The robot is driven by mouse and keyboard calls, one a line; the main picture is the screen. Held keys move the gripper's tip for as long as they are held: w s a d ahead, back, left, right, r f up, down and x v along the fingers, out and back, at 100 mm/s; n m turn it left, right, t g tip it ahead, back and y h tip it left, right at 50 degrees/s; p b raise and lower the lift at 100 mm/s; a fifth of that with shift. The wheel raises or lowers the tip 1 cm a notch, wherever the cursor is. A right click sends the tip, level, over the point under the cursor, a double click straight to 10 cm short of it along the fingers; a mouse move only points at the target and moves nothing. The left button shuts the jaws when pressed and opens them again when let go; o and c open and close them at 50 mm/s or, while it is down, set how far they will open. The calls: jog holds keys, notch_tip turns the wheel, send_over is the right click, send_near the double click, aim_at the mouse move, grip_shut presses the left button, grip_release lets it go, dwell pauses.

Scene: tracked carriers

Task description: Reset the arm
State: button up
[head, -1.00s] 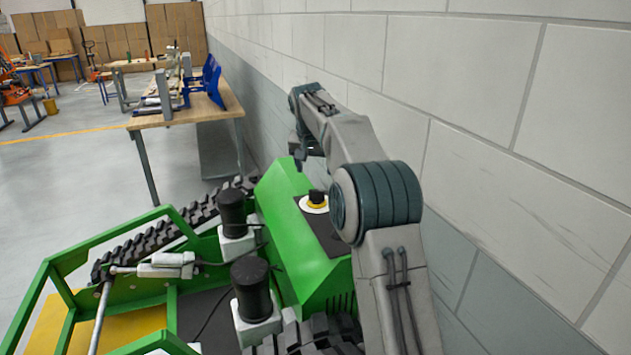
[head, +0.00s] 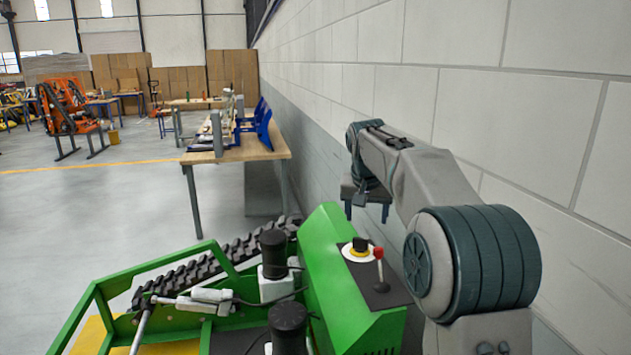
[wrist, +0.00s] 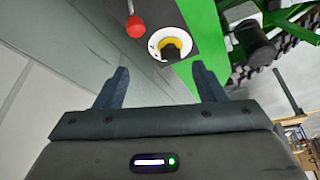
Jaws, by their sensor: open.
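My arm reaches up from the lower right in the head view, beside the block wall. My gripper (head: 367,211) points down with its two fingers apart and nothing between them. It is above and behind the green carrier's sloped panel (head: 335,260). On that panel's dark plate stand a black knob on a yellow and white ring (head: 357,250) and a red-tipped lever (head: 379,262). In the wrist view the open fingers (wrist: 160,72) frame the space below the knob (wrist: 170,50), and the red ball (wrist: 135,26) is at the upper left. The gripper touches neither.
The block wall (head: 480,80) runs close along the right of my arm. The green tracked carrier (head: 110,285) fills the lower left, with black cylinders (head: 273,250) on it. A wooden table (head: 270,152) with blue parts stands behind. Open floor (head: 90,220) lies left.

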jog(key=s+f+n, duration=0.1)
jog(key=s+f, duration=0.3)
jog(key=s, duration=0.8)
jog(key=s+d+f+n, duration=0.1)
jog(key=s+f, duration=0.3)
jog(key=s, duration=0.8)
jog(key=s+f+n+y, duration=0.1)
jog(key=s+f, duration=0.3)
jog(key=s, duration=0.9)
jog(key=shift+d+f+g, duration=0.25)
jog(key=shift+g, duration=0.15)
